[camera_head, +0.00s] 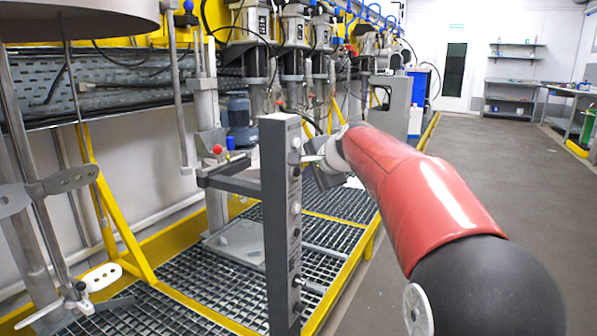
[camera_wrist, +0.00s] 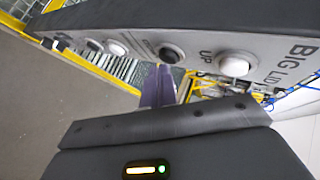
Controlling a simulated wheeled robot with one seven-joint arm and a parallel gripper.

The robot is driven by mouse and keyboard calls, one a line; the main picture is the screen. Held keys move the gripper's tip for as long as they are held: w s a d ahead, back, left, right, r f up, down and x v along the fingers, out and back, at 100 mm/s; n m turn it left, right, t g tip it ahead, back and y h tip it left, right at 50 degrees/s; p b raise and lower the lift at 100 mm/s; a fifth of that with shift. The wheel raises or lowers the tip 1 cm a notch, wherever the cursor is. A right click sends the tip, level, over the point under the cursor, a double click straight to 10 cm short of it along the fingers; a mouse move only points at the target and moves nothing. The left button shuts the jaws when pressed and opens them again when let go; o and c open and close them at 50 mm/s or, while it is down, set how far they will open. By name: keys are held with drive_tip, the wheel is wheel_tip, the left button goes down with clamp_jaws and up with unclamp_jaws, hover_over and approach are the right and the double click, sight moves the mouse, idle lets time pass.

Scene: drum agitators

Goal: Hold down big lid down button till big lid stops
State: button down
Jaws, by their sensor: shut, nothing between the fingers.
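A grey control post (camera_head: 277,215) stands upright in the head view with a column of buttons on its right-hand side. I cannot read which one is down. My gripper (camera_wrist: 160,78) is shut and empty, its purple-grey fingers close below the black button; contact cannot be told. A large grey round cover (camera_head: 75,18), perhaps the big lid, is at upper left.
Yellow-framed grating (camera_head: 190,295) lies under the post. A grey bracket with a red knob (camera_head: 217,149) is just behind it. Agitator motors (camera_head: 293,32) line the wall. Open grey floor (camera_head: 500,200) lies to the right.

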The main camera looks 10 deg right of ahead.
drive_tip(key=shift+w+a+p, duration=0.3)
drive_tip(key=shift+a, duration=0.15)
idle(2.2)
drive_tip(key=shift+d, duration=0.1)
idle(2.8)
drive_tip(key=shift+s+d+b, duration=0.45)
drive_tip(key=shift+s+d, duration=0.1)
drive_tip(key=shift+d, duration=0.15)
drive_tip(key=shift+s+d+f, duration=0.1)
drive_tip(key=shift+d, duration=0.05)
drive_tip(key=s+d+b, duration=0.1)
drive_tip(key=d, duration=0.1)
drive_tip(key=s+d+b, duration=0.1)
drive_tip(key=shift+s+d, duration=0.4)
